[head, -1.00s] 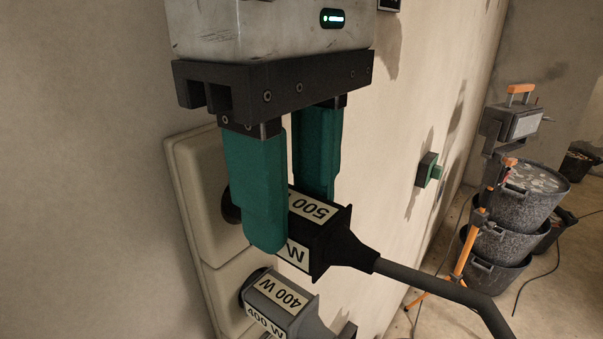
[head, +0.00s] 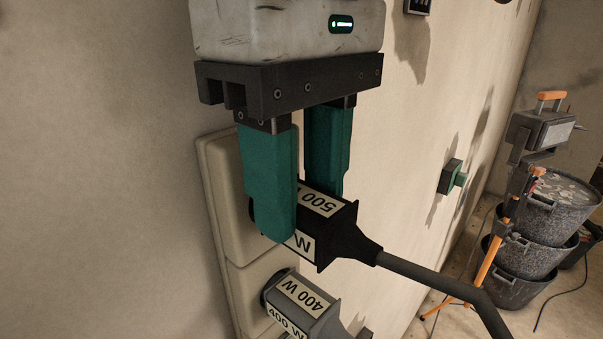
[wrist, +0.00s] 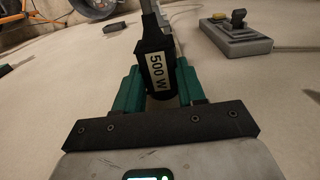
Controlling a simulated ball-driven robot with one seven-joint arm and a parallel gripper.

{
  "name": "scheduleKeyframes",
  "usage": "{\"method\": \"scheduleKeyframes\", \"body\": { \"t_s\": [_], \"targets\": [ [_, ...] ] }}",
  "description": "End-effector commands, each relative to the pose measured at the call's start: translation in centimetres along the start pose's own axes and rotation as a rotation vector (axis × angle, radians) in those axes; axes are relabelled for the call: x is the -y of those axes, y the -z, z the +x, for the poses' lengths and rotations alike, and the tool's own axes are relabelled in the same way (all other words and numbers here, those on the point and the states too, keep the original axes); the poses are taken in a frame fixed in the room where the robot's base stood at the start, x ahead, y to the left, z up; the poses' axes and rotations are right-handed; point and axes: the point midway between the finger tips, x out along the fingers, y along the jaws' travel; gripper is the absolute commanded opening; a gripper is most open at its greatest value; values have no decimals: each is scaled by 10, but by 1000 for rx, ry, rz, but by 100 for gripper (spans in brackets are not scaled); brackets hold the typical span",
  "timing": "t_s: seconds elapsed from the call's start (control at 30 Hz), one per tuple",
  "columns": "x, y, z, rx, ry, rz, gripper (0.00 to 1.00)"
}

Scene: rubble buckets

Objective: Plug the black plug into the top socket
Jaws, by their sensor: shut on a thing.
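My gripper (head: 299,216) is shut on the black plug (head: 343,236), which carries white "500 W" labels. Its grey cable runs off to the lower right. The plug lies level in front of the top socket (head: 228,190) of a cream wall panel, its front end at the socket opening. The near green finger hides most of that opening, so I cannot tell how deep the plug is. In the wrist view the black plug (wrist: 157,72) sits between both green fingers.
A grey "400 W" plug (head: 303,296) sits in the socket just below, close under my gripper. A green-and-black wall button (head: 450,178) is to the right. Stacked buckets (head: 530,235) and an orange-legged stand (head: 487,262) are at the far right.

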Motion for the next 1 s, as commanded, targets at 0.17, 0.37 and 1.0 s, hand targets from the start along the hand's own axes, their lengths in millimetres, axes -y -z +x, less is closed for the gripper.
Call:
{"method": "scheduleKeyframes", "body": {
  "t_s": [0.17,0.37,1.0],
  "targets": [
    [0,0,0,0,0,0,0],
    [1,0,0,-1,2,-1,0],
    [0,5,0,-2,1,0,45]
  ]
}}
